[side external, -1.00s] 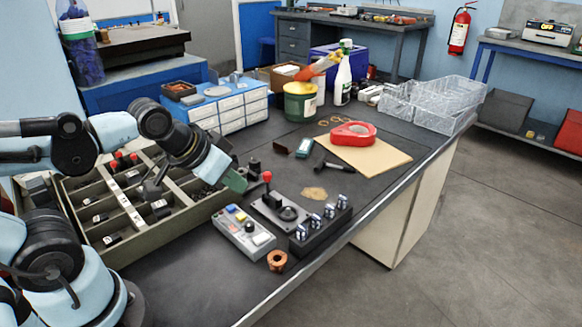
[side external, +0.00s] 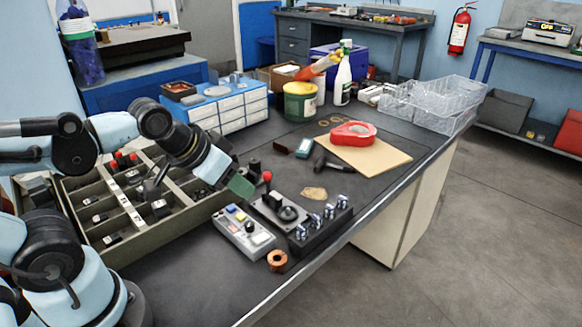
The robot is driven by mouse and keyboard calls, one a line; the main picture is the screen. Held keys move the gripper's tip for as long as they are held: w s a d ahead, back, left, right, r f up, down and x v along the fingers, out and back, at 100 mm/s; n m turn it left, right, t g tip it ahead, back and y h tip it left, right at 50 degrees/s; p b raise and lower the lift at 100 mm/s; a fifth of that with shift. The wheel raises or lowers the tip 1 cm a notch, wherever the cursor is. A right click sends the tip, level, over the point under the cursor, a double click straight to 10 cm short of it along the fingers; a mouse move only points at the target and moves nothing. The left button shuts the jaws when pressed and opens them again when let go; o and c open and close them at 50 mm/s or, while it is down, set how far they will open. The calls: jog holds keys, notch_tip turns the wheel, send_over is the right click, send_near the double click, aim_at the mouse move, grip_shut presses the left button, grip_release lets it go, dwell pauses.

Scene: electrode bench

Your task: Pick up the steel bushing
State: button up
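I cannot single out a steel bushing for sure. Several shiny steel cylindrical pieces (side external: 316,219) stand in a row on a black block (side external: 325,230) near the bench's front edge. A copper-coloured ring (side external: 277,259) lies on the bench just left of that block. My gripper (side external: 241,186) points down and right, above the bench near the right end of the compartment tray, left of the steel pieces and apart from them. A dark green flat part shows at its tip. Its fingers are too small and too edge-on to tell whether they are open or holding something.
The divided tray (side external: 188,226) lies left. The front-left bench is clear.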

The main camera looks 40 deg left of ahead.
jog(key=shift+o, duration=0.3)
jog(key=m+g, duration=0.1)
jog(key=g, duration=0.6)
send_over(241, 170)
jog(key=f, duration=1.2)
jog(key=shift+s+d+f, duration=0.2)
jog(key=shift+d+f, duration=0.15)
jog(key=c, duration=0.9)
